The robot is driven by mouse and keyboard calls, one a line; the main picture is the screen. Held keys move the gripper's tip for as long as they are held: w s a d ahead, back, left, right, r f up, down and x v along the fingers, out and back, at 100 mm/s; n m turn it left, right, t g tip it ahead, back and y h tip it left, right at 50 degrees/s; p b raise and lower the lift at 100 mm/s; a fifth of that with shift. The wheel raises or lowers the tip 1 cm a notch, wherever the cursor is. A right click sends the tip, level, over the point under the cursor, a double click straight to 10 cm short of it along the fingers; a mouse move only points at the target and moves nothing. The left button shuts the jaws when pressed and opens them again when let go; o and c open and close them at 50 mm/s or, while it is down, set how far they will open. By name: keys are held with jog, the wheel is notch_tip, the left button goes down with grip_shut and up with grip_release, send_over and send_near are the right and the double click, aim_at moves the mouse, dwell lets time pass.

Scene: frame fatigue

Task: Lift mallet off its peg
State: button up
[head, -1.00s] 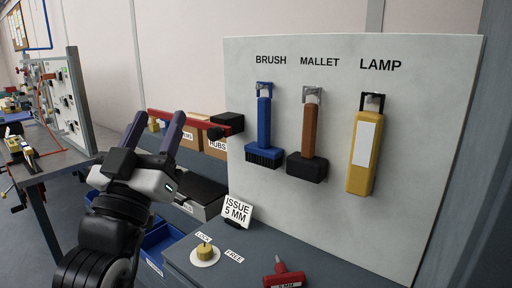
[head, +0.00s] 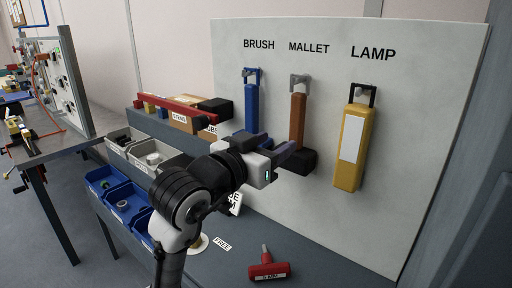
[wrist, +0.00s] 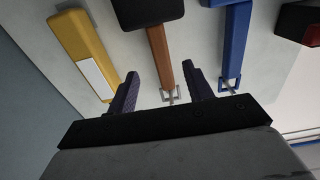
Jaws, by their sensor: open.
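The mallet (head: 298,118) hangs on its peg under the word MALLET, with a brown handle up and a dark head down. My gripper (head: 292,153) is in front of the board, low by the mallet's head and covering part of it in the head view. In the wrist view my gripper (wrist: 160,88) is open, one finger on each side of the mallet's handle (wrist: 160,55). The fingers look apart from the handle; how deep they reach cannot be told. The peg and hanger (wrist: 170,95) show between the fingers.
A blue brush (head: 251,105) hangs to the left of the mallet, its lower part hidden by my gripper. A yellow lamp (head: 343,172) hangs to the right. A red 5 MM tool (head: 268,268) lies on the bench below. Blue bins (head: 123,203) stand at left.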

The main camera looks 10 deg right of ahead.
aim_at(294, 131)
jog(key=p+x, duration=0.1)
jog(key=x, duration=0.7)
jog(key=shift+p, duration=0.35)
grip_shut()
